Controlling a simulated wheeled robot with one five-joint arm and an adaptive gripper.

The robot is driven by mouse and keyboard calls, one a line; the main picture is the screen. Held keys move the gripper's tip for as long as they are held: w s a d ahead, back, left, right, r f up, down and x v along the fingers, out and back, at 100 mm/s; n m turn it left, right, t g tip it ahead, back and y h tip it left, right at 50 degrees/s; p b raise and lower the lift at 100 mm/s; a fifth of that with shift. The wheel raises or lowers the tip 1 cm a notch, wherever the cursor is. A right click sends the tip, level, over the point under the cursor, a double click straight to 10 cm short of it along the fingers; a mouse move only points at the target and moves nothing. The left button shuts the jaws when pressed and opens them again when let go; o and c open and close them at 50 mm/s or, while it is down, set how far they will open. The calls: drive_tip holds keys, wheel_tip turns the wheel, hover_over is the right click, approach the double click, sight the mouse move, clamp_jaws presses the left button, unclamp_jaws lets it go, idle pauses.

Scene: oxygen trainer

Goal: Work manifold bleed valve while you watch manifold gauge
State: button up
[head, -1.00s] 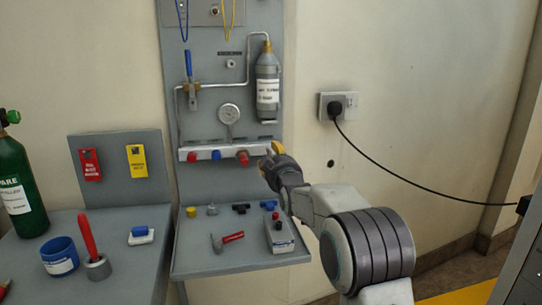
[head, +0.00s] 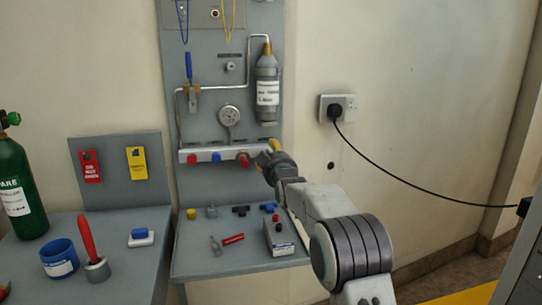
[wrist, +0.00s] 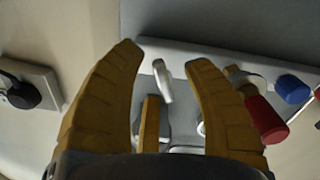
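The manifold (head: 215,155) is a pale horizontal bar low on the grey wall panel. It carries red and blue knobs. My gripper (head: 272,148) is at the manifold's right end and covers that part in the head view. In the wrist view my gripper's yellow fingers (wrist: 165,58) are spread apart. A small pale lever (wrist: 163,82), seemingly the bleed valve handle, shows between them, with no clear contact. A red knob (wrist: 265,121) is close beside one finger.
A grey shelf (head: 190,262) below holds several small fittings and a box (head: 278,240). A grey cylinder (head: 267,90) hangs above the manifold's right end. A wall socket (head: 337,108) with a black cable is to the right. A green cylinder (head: 20,185) stands left.

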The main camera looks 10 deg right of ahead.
clamp_jaws()
idle(0.3)
drive_tip(key=m+b, duration=0.1)
drive_tip(key=b, duration=0.2)
drive_tip(key=shift+f+m, duration=0.3)
drive_tip(key=shift+m, duration=0.1)
drive_tip(key=m+b, duration=0.1)
drive_tip(key=m, duration=0.2)
drive_tip(key=shift+r, duration=0.2)
unclamp_jaws()
